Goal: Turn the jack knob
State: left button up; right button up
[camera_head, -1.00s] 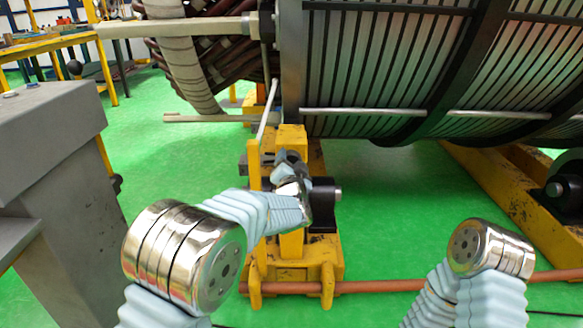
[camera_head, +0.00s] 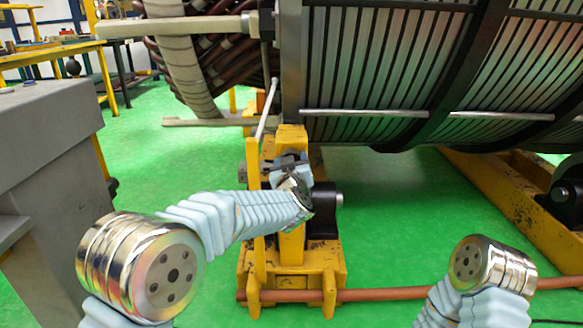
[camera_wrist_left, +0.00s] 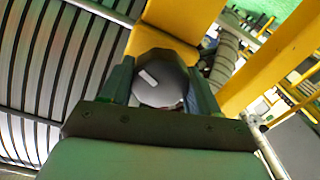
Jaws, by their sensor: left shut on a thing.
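The jack is a yellow stand (camera_head: 290,262) on the green floor, in the middle of the head view below the big stator. Its knob (camera_wrist_left: 160,82) is a round dark grey piece with a pale mark, seen in the left wrist view between my left gripper's two dark fingers. My left gripper (camera_wrist_left: 162,88) is shut on the knob. In the head view my left gripper (camera_head: 290,165) is at the upper part of the jack, and my wrist hides the knob there. Only my right arm's upper links show at the lower right; its gripper is out of view.
The large stator (camera_head: 400,75) with black ribs hangs over the back right. A grey block (camera_head: 45,150) stands at the left. A reddish-brown pipe (camera_head: 390,295) lies low across the jack's front. Green floor is free between the grey block and jack.

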pick_arm(q)
jog(key=n+b, duration=0.1)
jog(key=n, duration=0.1)
jog(key=n+b, duration=0.1)
jog(key=n, duration=0.1)
jog(key=n+b, duration=0.1)
jog(key=n, duration=0.1)
jog(key=shift+f, duration=0.4)
jog(key=n+b, duration=0.2)
jog(key=n, duration=0.1)
jog(key=n+b, duration=0.1)
jog(key=n, duration=0.1)
jog(key=shift+r+n, duration=0.1)
jog(key=shift+n, duration=0.3)
jog(key=n, duration=0.4)
jog(key=shift+r+n, duration=0.1)
jog(key=shift+n, duration=0.2)
jog(key=n, duration=0.6)
jog(key=shift+d, duration=0.1)
jog(key=shift+r, duration=0.1)
jog(key=o, duration=1)
jog(key=shift+o, duration=0.2)
jog(key=shift+r, duration=0.1)
